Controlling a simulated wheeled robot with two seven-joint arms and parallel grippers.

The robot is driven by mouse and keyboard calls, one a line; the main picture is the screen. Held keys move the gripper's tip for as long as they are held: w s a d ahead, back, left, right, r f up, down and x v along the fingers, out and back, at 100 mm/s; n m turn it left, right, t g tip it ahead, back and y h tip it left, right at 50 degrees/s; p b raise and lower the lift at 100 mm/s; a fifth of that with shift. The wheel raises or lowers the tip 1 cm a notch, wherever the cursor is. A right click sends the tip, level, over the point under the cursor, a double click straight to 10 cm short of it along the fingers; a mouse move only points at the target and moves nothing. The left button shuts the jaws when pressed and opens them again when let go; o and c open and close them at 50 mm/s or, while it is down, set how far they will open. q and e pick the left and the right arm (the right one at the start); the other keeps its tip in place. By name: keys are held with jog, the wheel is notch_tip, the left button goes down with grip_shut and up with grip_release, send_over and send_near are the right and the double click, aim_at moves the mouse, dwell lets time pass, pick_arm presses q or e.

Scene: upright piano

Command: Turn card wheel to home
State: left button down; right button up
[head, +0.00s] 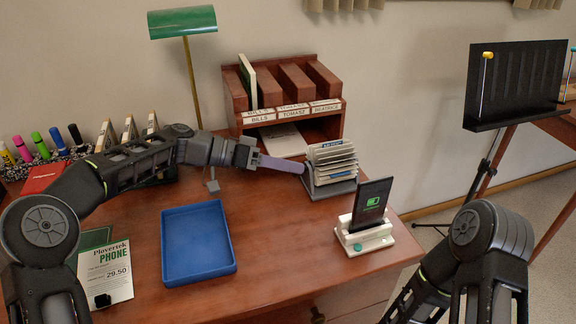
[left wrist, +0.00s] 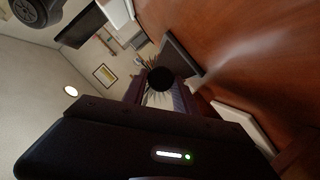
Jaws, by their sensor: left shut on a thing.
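The card wheel (head: 332,163), with white and blue-tabbed cards on a dark stand, stands on the desk right of centre. My left gripper (head: 302,169) reaches it from the left, its long purple fingers at the wheel's near-left side, shut on its knob. In the left wrist view a round black knob (left wrist: 160,78) sits at the fingertips, with card edges fanning out around it. The knob is hidden in the head view, and which card faces front is too small to tell. My right arm shows at lower right, but its gripper is out of view.
A phone on a white stand (head: 365,236) is close in front of the wheel. A labelled wooden sorter (head: 237,122) stands behind it. A blue tray (head: 199,266), a green lamp (head: 182,22) and markers (head: 40,146) are farther left. Bare desk lies between tray and phone stand.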

pick_arm(q)
jog(key=c, duration=1)
grip_release()
jog(key=shift+p+v, duration=0.3)
jog(key=shift+v, duration=3.6)
